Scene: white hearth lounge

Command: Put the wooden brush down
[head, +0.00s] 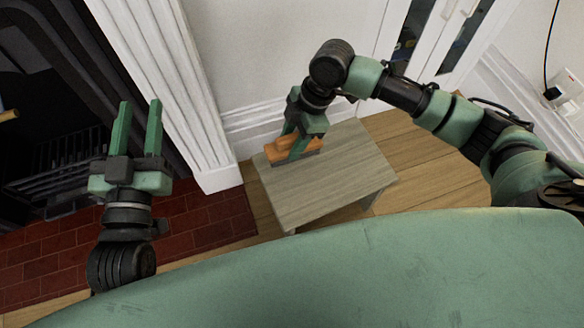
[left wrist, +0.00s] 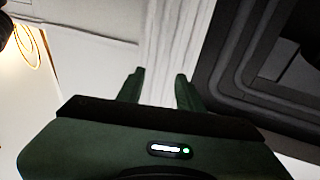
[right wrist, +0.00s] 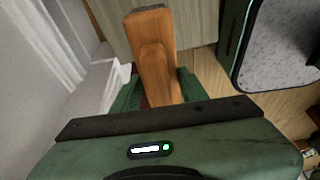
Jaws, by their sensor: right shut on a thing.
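The wooden brush (head: 310,146) is orange-brown with a dark underside. It is at the far left part of the small grey wooden table (head: 335,187) in the head view. My right gripper (head: 296,146) is shut on the brush from above. The brush also shows in the right wrist view (right wrist: 153,50), between the fingers of my right gripper (right wrist: 158,90). I cannot tell whether the brush touches the tabletop. My left gripper (head: 139,115) is open and empty, raised in front of the fireplace; its fingers also show in the left wrist view (left wrist: 158,85).
The fireplace (head: 60,150) with its dark grate is at the left, beside a white fluted column (head: 165,75). A white wall and skirting stand behind the table. The near and right parts of the tabletop are clear. Red hearth tiles (head: 120,240) and wooden floor lie below.

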